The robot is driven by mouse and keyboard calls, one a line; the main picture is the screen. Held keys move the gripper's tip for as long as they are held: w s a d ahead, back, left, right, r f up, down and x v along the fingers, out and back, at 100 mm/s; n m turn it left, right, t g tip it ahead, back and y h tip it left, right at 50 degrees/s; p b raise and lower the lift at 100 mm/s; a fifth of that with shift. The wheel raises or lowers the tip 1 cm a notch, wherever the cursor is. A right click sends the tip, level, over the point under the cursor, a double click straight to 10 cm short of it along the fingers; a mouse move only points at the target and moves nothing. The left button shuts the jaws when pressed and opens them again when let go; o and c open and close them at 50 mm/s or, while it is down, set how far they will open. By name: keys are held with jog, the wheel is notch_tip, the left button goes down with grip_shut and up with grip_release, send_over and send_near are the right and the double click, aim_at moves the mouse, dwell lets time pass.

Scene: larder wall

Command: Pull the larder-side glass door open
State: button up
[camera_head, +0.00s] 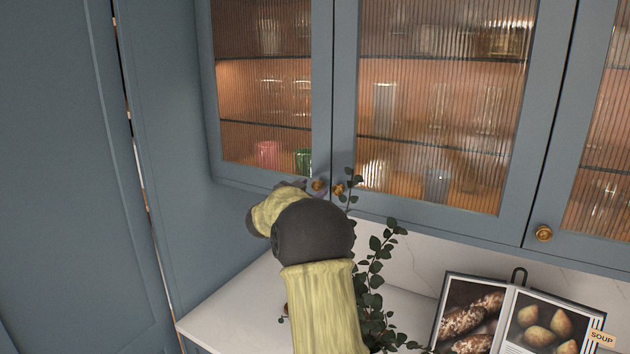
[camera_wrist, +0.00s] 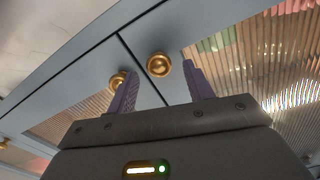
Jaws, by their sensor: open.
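The larder-side glass door (camera_head: 322,75) is the left one of the wall cabinet, beside the tall blue panel. It looks shut, with a pink and a green vessel behind its ribbed glass. Its round brass knob (camera_head: 318,185) is at its lower right corner and shows in the wrist view (camera_wrist: 158,65). My gripper (camera_wrist: 160,74) is open, its two fingers pointing up toward this knob. The knob appears between the fingertips, not gripped; I cannot tell the remaining depth. In the head view my wrist hides most of the gripper.
The neighbouring door's brass knob (camera_head: 338,189) is close by and appears beside the left finger in the wrist view (camera_wrist: 118,80). A leafy plant (camera_head: 376,275) stands right of my arm. An open cookbook (camera_head: 515,315) is on the white counter (camera_head: 235,305). Another knob (camera_head: 543,232) is farther right.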

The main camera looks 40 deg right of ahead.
jog(key=shift+x, duration=1.15)
jog(key=shift+c, duration=0.4)
grip_shut()
jog(key=shift+d, duration=0.15)
jog(key=shift+a, duration=0.25)
jog(key=shift+s, duration=0.1)
